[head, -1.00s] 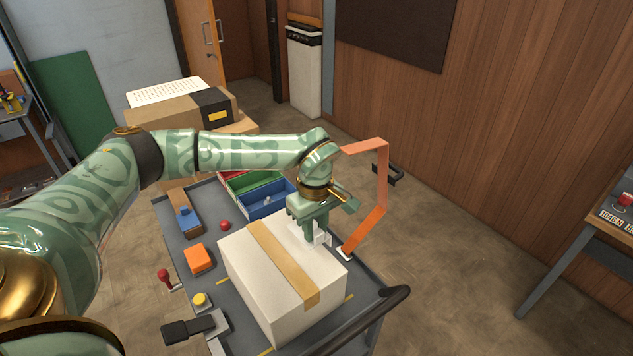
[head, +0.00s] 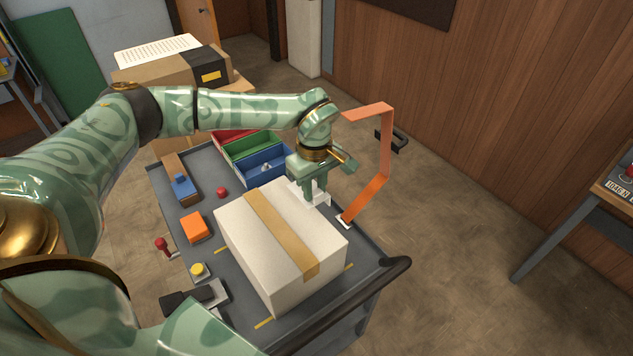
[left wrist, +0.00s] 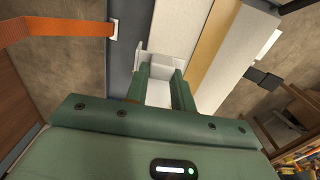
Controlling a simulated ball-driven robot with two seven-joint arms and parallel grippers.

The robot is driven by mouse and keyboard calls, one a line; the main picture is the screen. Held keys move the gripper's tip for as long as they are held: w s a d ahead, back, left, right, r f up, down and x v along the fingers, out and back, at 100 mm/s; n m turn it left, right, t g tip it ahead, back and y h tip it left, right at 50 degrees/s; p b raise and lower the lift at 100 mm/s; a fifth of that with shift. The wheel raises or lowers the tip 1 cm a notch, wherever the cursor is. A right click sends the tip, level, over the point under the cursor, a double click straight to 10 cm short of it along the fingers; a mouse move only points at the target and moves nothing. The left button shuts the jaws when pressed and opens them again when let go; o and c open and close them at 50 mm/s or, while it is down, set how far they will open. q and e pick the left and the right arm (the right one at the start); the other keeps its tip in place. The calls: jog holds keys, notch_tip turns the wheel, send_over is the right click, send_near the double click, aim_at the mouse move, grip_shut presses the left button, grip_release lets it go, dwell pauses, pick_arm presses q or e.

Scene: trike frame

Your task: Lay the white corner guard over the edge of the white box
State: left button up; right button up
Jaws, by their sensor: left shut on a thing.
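The white box (head: 240,235), with a tan tape strip along its top, sits on the grey cart. My left gripper (head: 315,196) is shut on the white corner guard (head: 322,201) at the box's far right edge. In the left wrist view the guard (left wrist: 160,64) sits between the two green fingers (left wrist: 163,88), beside the box's white top (left wrist: 173,25). The fingers partly hide the guard, and I cannot tell whether it touches the box. My right gripper is out of view.
An orange strap (head: 368,198) rises from a white foot just right of the guard. Red, green and blue bins (head: 264,166) stand behind the box. An orange block (head: 194,227) and a red ball (head: 222,192) lie to its left. The cart's black handle (head: 396,266) is at the front right.

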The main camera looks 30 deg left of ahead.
pick_arm(q)
jog(key=shift+d+f, duration=0.15)
jog(key=shift+f, duration=0.45)
jog(key=shift+f+b, duration=0.35)
jog(key=shift+f, duration=0.05)
notch_tip(320, 180, down, 3)
jog(key=shift+f+b, duration=0.15)
jog(key=shift+b, duration=0.6)
jog(key=shift+f+b, duration=0.4)
jog(key=shift+f, duration=0.5)
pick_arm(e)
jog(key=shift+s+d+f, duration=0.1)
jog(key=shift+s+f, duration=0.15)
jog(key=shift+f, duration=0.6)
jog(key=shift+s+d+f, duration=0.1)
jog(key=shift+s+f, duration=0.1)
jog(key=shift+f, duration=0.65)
pick_arm(q)
jog(key=o, duration=1)
jog(key=shift+o, duration=0.2)
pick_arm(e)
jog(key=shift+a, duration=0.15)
